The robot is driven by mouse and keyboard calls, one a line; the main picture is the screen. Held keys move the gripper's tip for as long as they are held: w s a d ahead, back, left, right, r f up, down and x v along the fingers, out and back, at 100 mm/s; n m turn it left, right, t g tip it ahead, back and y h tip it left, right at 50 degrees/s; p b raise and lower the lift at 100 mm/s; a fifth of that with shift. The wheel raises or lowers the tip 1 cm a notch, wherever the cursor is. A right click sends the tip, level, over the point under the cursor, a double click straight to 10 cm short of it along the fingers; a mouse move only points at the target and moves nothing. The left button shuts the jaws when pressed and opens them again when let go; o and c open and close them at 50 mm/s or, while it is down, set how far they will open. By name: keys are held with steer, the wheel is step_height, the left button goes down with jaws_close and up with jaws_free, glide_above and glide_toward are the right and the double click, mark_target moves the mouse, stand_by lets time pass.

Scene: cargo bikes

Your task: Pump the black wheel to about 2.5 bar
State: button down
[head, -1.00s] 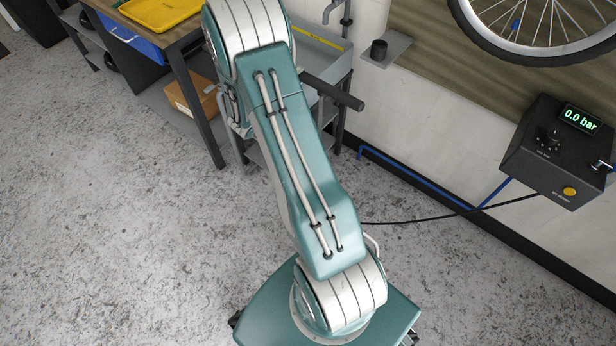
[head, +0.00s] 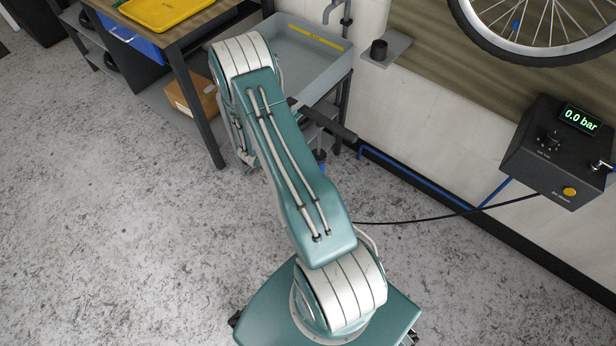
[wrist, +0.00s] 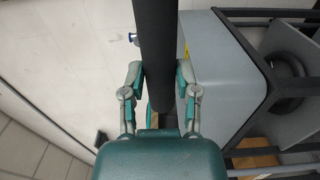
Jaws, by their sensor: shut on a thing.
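A wheel with a black tyre (head: 468,28) hangs at the upper right in the head view, its top cut off. The black control box (head: 545,150) on the wall has a green display (head: 580,119) reading 0.0 bar, a knob (head: 550,138) and a yellow button (head: 569,191). My gripper (wrist: 158,82) is shut on a thick dark bar (wrist: 155,40) that runs up between its fingers in the wrist view. The bar also sticks out past my arm in the head view (head: 332,124). My arm hides the gripper there.
A grey sink (head: 320,75) stands behind my arm, with a workbench and yellow tray (head: 160,10) to its left. A small wall shelf (head: 385,52) holds a dark cup. A black hose (head: 430,218) runs between my arm and the box. The floor at left is clear.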

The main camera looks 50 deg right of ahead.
step_height(320, 180, down, 13)
step_height(320, 180, up, 16)
steer(key=shift+w+f, duration=0.1)
steer(key=shift+w, duration=0.05)
stand_by(0.7)
step_height(320, 180, down, 16)
steer(key=shift+r, duration=0.25)
jaws_free()
stand_by(0.5)
steer(key=s+a, duration=0.1)
steer(key=a, duration=0.8)
stand_by(0.6)
